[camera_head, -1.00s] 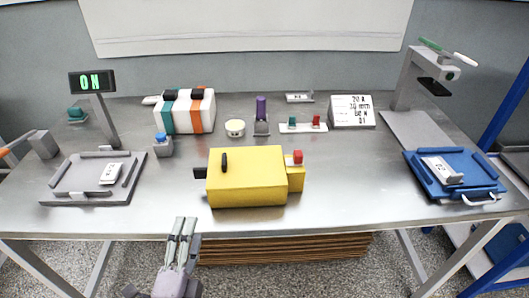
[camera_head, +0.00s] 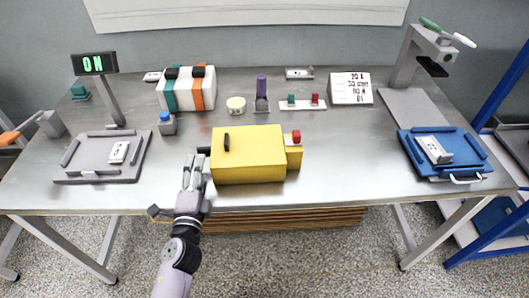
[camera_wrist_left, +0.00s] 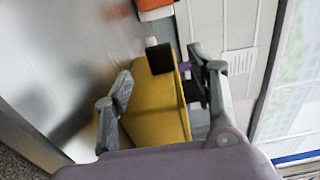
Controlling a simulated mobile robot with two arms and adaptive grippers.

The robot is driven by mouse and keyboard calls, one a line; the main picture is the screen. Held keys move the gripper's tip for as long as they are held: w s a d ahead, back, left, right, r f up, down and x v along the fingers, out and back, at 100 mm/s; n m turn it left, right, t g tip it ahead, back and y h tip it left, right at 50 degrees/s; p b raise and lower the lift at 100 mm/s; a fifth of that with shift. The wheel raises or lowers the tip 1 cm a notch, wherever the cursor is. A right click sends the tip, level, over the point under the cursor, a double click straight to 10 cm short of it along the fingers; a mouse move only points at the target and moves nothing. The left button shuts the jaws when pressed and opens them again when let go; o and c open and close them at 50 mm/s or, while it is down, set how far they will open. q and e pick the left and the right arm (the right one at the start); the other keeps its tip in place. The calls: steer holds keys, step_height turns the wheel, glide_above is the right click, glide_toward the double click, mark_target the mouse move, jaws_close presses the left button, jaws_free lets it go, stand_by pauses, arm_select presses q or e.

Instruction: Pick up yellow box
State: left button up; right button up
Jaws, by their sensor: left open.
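The yellow box (camera_head: 248,155) sits on the metal table near its front middle. It has a black knob at its left end, a black handle on top and a smaller yellow block with a red button at its right. My left gripper (camera_head: 195,165) is open just left of the box, close to its black-knob end. In the left wrist view, the yellow box (camera_wrist_left: 158,108) shows between the open fingers (camera_wrist_left: 160,85). I cannot tell whether the fingers touch it. My right gripper is not in view.
A grey tray (camera_head: 75,173) lies at the left and a blue tray (camera_head: 475,168) at the right. A white box with teal and orange bands (camera_head: 187,88), a blue-topped block (camera_head: 167,124) and a purple-handled piece (camera_head: 261,95) stand behind. Table between box and blue tray is clear.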

mark_target(204, 153)
arm_select(q)
steer(key=shift+w+d+p, duration=0.15)
steer(key=shift+w+d, duration=0.05)
steer(key=shift+w, duration=1.2)
steer(key=shift+w+d+p, duration=0.15)
steer(key=shift+w+d, duration=0.05)
steer(key=shift+w, duration=1.15)
steer(key=shift+s, duration=0.1)
steer(key=shift+c, duration=0.4)
jaws_close()
